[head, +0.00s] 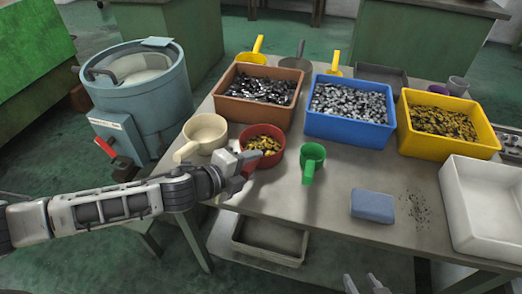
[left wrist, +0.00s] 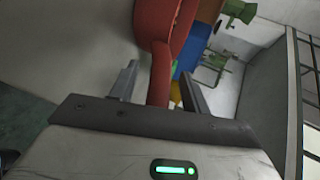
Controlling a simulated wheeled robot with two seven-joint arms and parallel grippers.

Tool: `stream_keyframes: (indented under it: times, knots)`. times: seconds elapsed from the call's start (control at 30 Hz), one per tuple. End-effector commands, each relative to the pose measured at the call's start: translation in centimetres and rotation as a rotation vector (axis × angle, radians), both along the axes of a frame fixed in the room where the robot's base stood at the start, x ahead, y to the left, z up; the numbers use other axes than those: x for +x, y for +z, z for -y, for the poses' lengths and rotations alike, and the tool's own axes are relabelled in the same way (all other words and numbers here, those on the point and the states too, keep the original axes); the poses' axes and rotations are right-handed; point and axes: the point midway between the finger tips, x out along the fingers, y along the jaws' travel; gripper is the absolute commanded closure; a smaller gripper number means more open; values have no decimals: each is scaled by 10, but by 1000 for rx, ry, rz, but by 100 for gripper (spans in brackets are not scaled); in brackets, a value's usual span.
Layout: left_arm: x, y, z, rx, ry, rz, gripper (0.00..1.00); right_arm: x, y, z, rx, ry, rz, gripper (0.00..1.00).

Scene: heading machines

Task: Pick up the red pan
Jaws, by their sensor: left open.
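The red pan (head: 274,159) stands on the table in the head view, with small gold-coloured pieces in it. My left gripper (head: 246,168) is open at the pan's near left side and hides its handle in that view. In the left wrist view the red pan's handle (left wrist: 160,75) runs between the two open fingers of my left gripper (left wrist: 159,84). I see no clear contact between the fingers and the handle. My right gripper (head: 363,282) shows at the bottom edge, its fingers apart and empty, away from the pan.
A cream pan (head: 207,128) stands just left of the red pan, and a green scoop (head: 312,160) to its right. Brown (head: 266,109), blue (head: 350,127) and yellow (head: 443,145) bins line the back. A blue block (head: 372,207) and a white tray (head: 487,235) are at right.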

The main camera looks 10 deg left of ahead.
Motion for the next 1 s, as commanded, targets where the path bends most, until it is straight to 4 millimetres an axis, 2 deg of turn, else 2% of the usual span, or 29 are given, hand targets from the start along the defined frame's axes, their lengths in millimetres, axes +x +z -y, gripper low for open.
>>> stream_keyframes:
  times: [0.1,0.27,0.67,0.77,0.9,1.0]
  knots:
    - [0,0,0,0,0,0,56,0,0,-1,3,-2,0,64]
    - [0,0,0,-1,0,0,100,0,0,-1,5,-4,1,64]
    - [0,6,0,-2,-1,5,100,0,1,-1,5,-5,-1,64]
    - [0,15,0,-3,-1,5,100,0,3,-1,3,-4,-1,64]
    - [1,37,0,-2,-2,8,100,-1,5,-1,0,-3,-3,64]
    - [-18,56,6,-3,-5,5,100,-1,7,0,-1,-3,-5,64]
